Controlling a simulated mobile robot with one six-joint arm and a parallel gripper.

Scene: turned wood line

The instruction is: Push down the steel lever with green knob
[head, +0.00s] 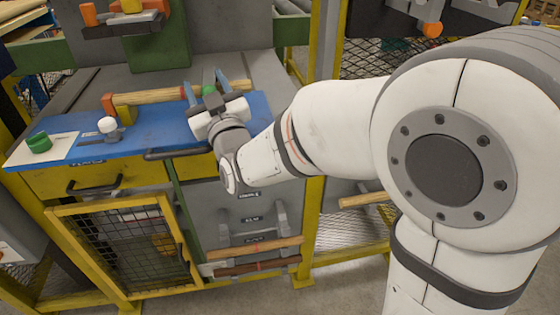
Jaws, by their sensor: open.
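My gripper (204,80) is over the right part of the blue bench top (70,150). Its two blue-grey fingers are apart, pointing away from me. A small green knob (209,90) shows between or just beyond the fingers; I cannot tell whether they touch it. The steel lever under that knob is hidden by my gripper and wrist, so its tilt cannot be seen.
A white ball knob (107,125) on a grey base and a green round part (38,142) on a white sheet stand left. A turned wooden piece (155,97) lies behind, by orange and yellow blocks. Drawers and a mesh door (125,245) are below.

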